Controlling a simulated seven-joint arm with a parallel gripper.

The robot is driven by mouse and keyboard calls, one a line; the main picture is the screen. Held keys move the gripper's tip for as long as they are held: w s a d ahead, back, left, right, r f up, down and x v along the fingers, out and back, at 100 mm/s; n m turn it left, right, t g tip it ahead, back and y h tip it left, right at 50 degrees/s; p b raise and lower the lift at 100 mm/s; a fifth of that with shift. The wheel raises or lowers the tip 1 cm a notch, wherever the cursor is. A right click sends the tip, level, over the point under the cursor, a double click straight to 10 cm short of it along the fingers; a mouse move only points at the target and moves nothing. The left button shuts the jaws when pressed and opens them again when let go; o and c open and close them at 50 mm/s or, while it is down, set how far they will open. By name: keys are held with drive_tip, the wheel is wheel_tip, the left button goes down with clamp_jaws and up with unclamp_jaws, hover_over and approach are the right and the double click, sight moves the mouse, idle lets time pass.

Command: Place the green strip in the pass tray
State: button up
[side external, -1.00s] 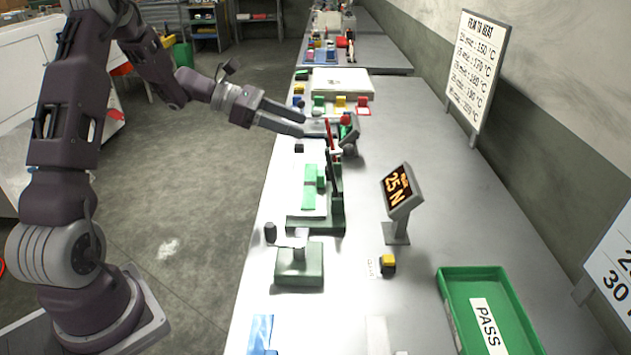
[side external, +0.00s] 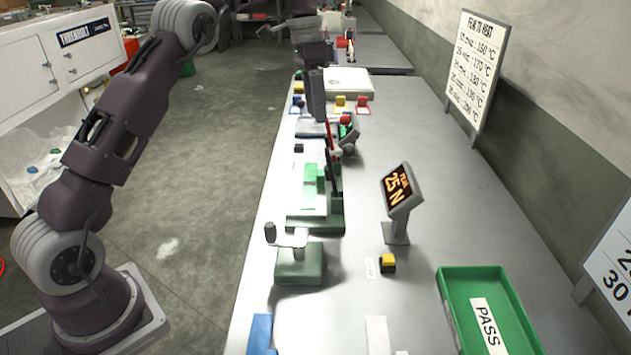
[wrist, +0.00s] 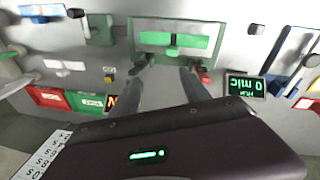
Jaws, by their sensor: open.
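The green strip (side external: 310,172) lies on the grey bed of a green-based bench fixture (side external: 328,219). In the wrist view the strip (wrist: 185,42) lies crosswise beyond my fingertips. My gripper (side external: 317,118) points down above the bench, behind the fixture in the side view, with one finger hiding the other. In the wrist view my gripper (wrist: 165,72) has its fingers apart with nothing between them. The green pass tray (side external: 453,311), labelled PASS, stands at the front right of the bench and looks empty.
A tilted orange-lit display (side external: 398,190) and a yellow button (side external: 388,262) stand right of the fixture. A green pedestal (side external: 299,266) stands in front of it. A red-topped device (side external: 346,130) is near my gripper.

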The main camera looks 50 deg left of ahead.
drive_tip(key=m+y, duration=0.2)
drive_tip(key=m, duration=0.1)
approach(313, 178)
drive_tip(key=d+f, duration=0.1)
drive_tip(key=f, duration=0.3)
drive_tip(key=s+d+f, duration=0.1)
drive_tip(key=f, duration=0.1)
drive_tip(key=shift+d+f, duration=0.15)
drive_tip(key=shift+d, duration=0.2)
clamp_jaws()
